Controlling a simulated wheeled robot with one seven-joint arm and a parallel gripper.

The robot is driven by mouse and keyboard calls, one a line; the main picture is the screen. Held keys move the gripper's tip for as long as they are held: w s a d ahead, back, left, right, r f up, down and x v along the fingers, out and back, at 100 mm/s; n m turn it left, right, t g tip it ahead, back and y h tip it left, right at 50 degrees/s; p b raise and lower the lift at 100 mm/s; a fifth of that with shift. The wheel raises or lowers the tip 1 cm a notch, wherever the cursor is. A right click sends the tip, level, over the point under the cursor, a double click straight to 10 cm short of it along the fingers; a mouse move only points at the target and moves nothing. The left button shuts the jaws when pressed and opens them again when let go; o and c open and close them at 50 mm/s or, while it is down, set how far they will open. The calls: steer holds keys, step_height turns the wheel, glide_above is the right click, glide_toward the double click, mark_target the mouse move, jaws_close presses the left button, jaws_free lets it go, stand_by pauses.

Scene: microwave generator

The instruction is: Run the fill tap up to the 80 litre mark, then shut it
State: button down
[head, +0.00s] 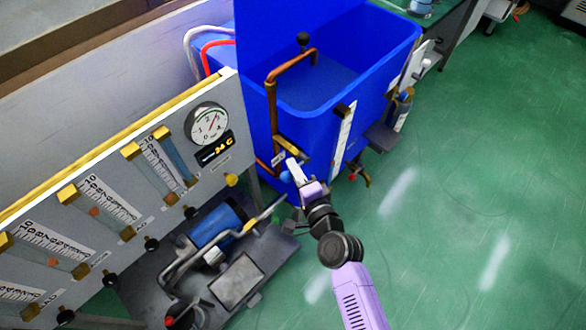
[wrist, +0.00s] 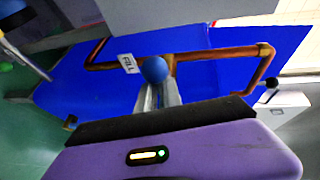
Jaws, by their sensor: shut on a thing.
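The blue tank (head: 265,95) stands at the top centre in the head view, with a copper fill pipe (head: 272,100) running up its front and over its rim. The fill tap's blue ball knob (wrist: 154,69) is at my fingertips in the wrist view, beside a white FILL tag (wrist: 127,63). My gripper (head: 294,172) is shut on the knob; the fingers (wrist: 159,95) partly hide the tap. A white level scale (head: 343,140) runs down the tank's front. Its marks are too small to read, and I cannot tell the water level.
A grey panel with flow tubes, a round gauge (head: 208,122) and an orange digital display (head: 215,150) stands at left. A pump with a blue body (head: 216,222) sits on a low plate below it. A red-handled valve (head: 366,180) is right of my gripper. Green floor is clear at right.

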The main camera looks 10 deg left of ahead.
steer(key=shift+s+a, duration=0.3)
steer(key=shift+a, duration=0.2)
steer(key=r+g+p, duration=0.1)
steer(key=p, duration=0.2)
steer(key=shift+r+m, duration=0.1)
steer(key=shift+m, duration=0.3)
steer(key=m+p, duration=0.1)
steer(key=p, duration=0.1)
steer(key=shift+w+r+g+p, duration=0.1)
steer(key=shift+g+p, duration=0.25)
steer(key=shift+g, duration=0.05)
steer(key=c, duration=1.5)
jaws_free()
steer(key=shift+d, duration=0.1)
steer(key=shift+m, duration=0.3)
steer(key=shift+d, duration=0.15)
